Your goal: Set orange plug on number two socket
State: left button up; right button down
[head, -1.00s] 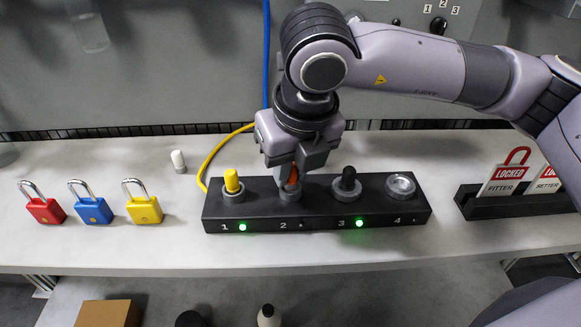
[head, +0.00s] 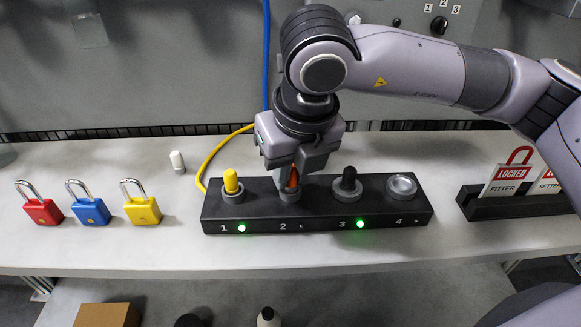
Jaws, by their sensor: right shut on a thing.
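The orange plug (head: 293,178) is upright at the number two socket (head: 290,195) of the black socket block (head: 260,228). My right gripper (head: 293,172) is shut on the plug from above and hides much of it. The plug's lower end meets the socket ring, but I cannot tell how deep it sits. The light by number two is dark. A yellow plug (head: 232,182) stands in socket one and a black plug (head: 348,181) in socket three, both with green lights lit. Socket four (head: 401,186) looks empty. My left gripper is not in view.
A white plug (head: 177,161) stands behind on the bench. Red (head: 43,211), blue (head: 93,211) and yellow (head: 144,210) padlocks lie at the left. A black rack (head: 490,208) with LOCKED tags (head: 511,174) is at the right. A yellow cable (head: 213,153) runs behind the block.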

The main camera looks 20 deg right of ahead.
jog(key=shift+r, duration=0.15)
jog(key=shift+r, duration=0.5)
jog(key=shift+r, duration=0.1)
jog(key=shift+b, duration=0.3)
dwell(0.7)
jog(key=shift+f+b, duration=0.85)
jog(key=shift+b, duration=0.1)
jog(key=shift+r, duration=0.25)
jog(key=shift+r, duration=0.4)
jog(key=shift+r+p, duration=0.2)
jog(key=shift+p, duration=0.1)
jog(key=shift+b, duration=0.4)
dwell(0.7)
